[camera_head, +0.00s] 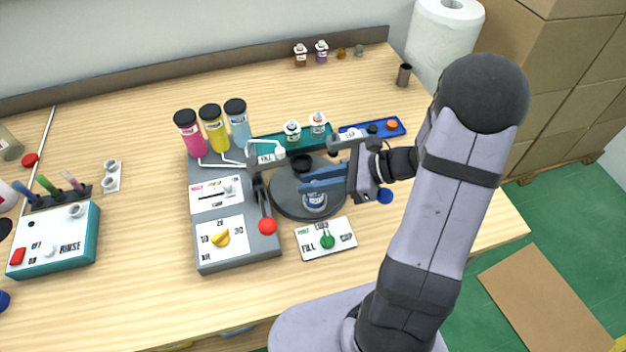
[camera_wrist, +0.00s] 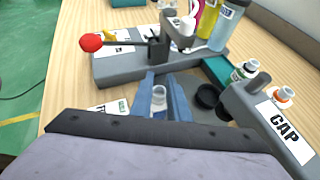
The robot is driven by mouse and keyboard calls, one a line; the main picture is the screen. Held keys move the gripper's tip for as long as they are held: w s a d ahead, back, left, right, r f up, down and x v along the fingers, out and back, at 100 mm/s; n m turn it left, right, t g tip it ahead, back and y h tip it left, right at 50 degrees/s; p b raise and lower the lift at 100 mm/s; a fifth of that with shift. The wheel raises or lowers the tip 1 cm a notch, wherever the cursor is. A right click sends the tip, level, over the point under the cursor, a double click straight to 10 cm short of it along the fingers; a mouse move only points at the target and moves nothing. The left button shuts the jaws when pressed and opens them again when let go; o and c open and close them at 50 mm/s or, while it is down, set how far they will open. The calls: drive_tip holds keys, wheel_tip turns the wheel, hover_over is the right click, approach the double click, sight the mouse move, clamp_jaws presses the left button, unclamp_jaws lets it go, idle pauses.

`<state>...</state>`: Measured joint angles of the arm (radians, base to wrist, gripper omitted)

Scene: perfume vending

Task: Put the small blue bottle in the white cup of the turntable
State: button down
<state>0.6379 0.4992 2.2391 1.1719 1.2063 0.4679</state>
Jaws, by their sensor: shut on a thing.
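The turntable (camera_head: 280,190) is a dark grey disc in the middle of the grey machine. The small blue bottle (camera_head: 315,201), with a blue-and-white body, is at the front of the disc, just below my blue fingers. My gripper (camera_head: 305,186) is shut on it, reaching in from the right. In the wrist view the bottle's pale, clear upper part (camera_wrist: 159,95) stands about upright between my fingers (camera_wrist: 161,82). The fingers and bottle hide the spot beneath, so I cannot clearly make out the white cup or whether the bottle rests in it. A black cup (camera_head: 302,162) sits at the back of the disc.
The FILL arm (camera_head: 267,153) and CAP arm (camera_head: 352,137) stand over the disc's back edge. A red-knobbed lever (camera_head: 267,226) is at its left. Two white-capped bottles (camera_head: 292,130) stand on the teal rack behind.

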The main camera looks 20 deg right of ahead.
drive_tip(key=shift+f, duration=0.1)
drive_tip(key=c, duration=1.7)
unclamp_jaws()
drive_tip(key=b+v, duration=0.1)
drive_tip(key=v, duration=1.1)
drive_tip(key=shift+b, duration=0.4)
